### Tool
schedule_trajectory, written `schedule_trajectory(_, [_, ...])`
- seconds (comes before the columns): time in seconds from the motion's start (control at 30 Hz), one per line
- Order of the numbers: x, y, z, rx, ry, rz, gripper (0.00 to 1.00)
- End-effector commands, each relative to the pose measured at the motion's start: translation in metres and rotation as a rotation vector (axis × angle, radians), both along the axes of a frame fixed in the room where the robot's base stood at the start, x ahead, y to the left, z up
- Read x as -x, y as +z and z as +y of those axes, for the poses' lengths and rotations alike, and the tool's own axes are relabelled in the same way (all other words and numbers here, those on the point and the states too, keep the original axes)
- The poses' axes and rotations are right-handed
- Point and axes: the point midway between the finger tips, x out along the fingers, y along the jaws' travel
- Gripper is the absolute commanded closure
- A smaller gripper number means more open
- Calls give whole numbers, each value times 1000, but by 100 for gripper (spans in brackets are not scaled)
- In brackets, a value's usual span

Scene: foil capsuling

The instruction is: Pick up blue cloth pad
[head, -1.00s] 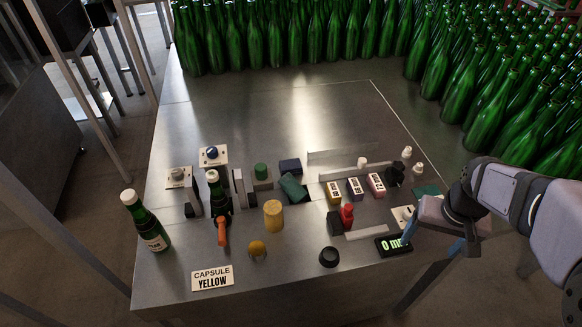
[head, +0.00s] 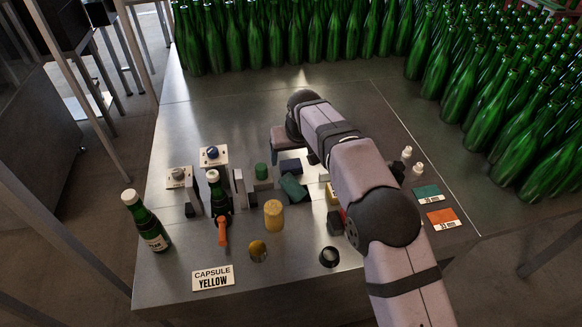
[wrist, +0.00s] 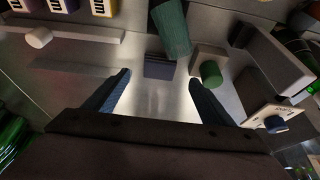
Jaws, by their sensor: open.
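The blue cloth pad (head: 290,166) is a small dark blue block lying flat on the metal table, behind a dark green roll (head: 294,188). In the wrist view the pad (wrist: 160,66) shows ahead of and between the fingertips, with the green roll (wrist: 171,28) just beyond it. My gripper (wrist: 160,80) is open and empty, its two blue fingers apart. In the head view my gripper (head: 285,140) is over the table just behind the pad, its fingertips mostly hidden. I cannot tell its exact height.
A green-topped block (head: 262,172) stands close left of the pad. A yellow cylinder (head: 273,214), a dark ring (head: 329,257) and an orange-handled tool (head: 223,232) are in front. Green bottles (head: 300,35) line the back. My arm hides the boxes on the right.

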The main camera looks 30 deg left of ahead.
Motion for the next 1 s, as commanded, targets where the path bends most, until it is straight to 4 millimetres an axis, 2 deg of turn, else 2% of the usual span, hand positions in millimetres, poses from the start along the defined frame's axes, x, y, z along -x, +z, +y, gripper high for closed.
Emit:
schedule_trajectory(0.77, [-9,-23,9,-1,0,-1,23])
schedule_trajectory(1.0, [-16,-40,16,0,1,0,23])
